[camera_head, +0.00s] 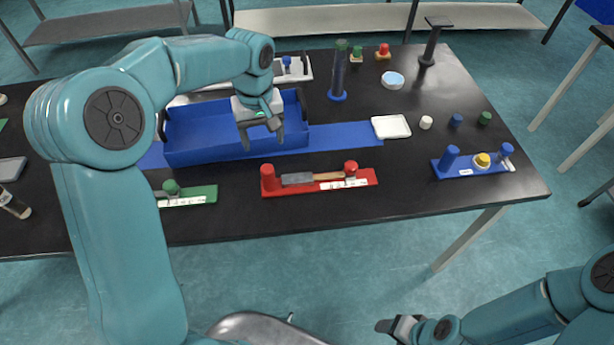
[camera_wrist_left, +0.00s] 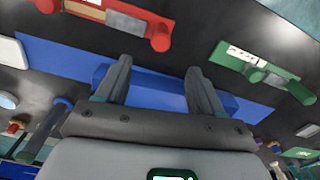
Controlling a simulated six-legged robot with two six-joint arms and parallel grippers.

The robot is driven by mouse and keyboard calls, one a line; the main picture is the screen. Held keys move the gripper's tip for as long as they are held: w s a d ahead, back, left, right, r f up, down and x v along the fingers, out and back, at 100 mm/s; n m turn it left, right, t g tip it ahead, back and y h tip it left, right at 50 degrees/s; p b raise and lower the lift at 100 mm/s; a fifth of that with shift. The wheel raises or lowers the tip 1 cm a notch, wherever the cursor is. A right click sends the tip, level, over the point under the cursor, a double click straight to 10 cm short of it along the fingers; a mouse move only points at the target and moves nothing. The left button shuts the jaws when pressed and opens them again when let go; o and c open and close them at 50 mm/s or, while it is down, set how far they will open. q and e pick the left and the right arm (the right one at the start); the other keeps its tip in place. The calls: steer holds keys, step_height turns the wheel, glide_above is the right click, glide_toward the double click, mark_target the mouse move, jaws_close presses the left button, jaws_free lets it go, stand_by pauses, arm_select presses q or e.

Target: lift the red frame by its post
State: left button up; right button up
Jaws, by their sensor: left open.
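The red frame (camera_head: 300,190) lies flat near the table's front edge, with a red post at each end. A grey-bladed tool with a wooden handle (camera_head: 328,177) lies along it between the posts. My left gripper (camera_head: 262,138) is open and empty, above the front side of the blue bin and behind the red frame, apart from its posts. In the left wrist view the red frame (camera_wrist_left: 128,22) shows at the top, beyond the open fingers (camera_wrist_left: 160,66). My right gripper (camera_head: 394,326) is low at the bottom, off the table; its jaws are unclear.
The blue bin (camera_head: 195,153) stands on a blue strip behind the red frame. A green frame (camera_head: 195,196) is left of it, partly behind my left arm. A blue frame (camera_head: 470,172) is at the right. The black table between the red and blue frames is clear.

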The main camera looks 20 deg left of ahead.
mark_target(267, 167)
arm_select(q)
step_height(267, 167, down, 9)
steer(key=shift+s+p, duration=0.15)
steer(key=shift+p, duration=0.2)
steer(key=shift+f, duration=0.25)
steer(key=shift+d+f, duration=0.1)
steer(key=shift+f, duration=0.15)
steer(key=f, duration=0.1)
steer(key=f+p, duration=0.1)
steer(key=a+f, duration=0.1)
steer(key=f, duration=0.1)
steer(key=shift+w, duration=0.35)
steer(key=shift+d+f, duration=0.15)
steer(key=shift+f, duration=0.3)
steer(key=shift+c, duration=0.4)
steer(key=c, duration=1)
jaws_close()
